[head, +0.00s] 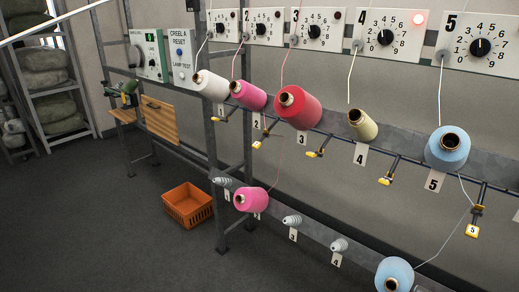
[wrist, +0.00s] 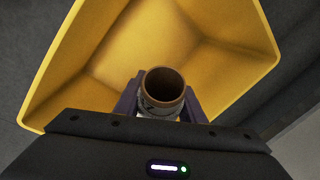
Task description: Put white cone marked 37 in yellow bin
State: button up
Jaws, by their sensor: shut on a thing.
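In the wrist view my gripper (wrist: 161,100) is shut on a cone (wrist: 159,110) with an open brown tube end facing the camera. A pale strip with dark marks shows below the rim, but I cannot read a number. The yellow bin (wrist: 235,55) is open behind the cone and fills most of the view. The cone appears over the bin's opening; its height above the floor of the bin cannot be told. The gripper and yellow bin are not in the head view.
In the head view a creel rack holds several cones, including a white cone (head: 210,86), a red cone (head: 298,107) and a blue cone (head: 447,148). An orange basket (head: 187,205) sits on the floor. Shelving (head: 45,90) stands at left. The dark floor at lower left is clear.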

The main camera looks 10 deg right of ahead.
jog(key=o, duration=1.4)
jog(key=shift+c, duration=0.2)
jog(key=shift+r, duration=0.1)
jog(key=shift+s+a+r, duration=0.15)
jog(key=shift+s+r, duration=0.2)
jog(key=shift+r, duration=1.9)
jog(key=shift+s+a+r, duration=0.1)
jog(key=shift+s+r, duration=0.3)
jog(key=shift+r, duration=1.8)
jog(key=shift+s+a+r, duration=0.15)
jog(key=shift+s+r, duration=0.2)
jog(key=shift+r, duration=1.9)
jog(key=shift+s, duration=0.1)
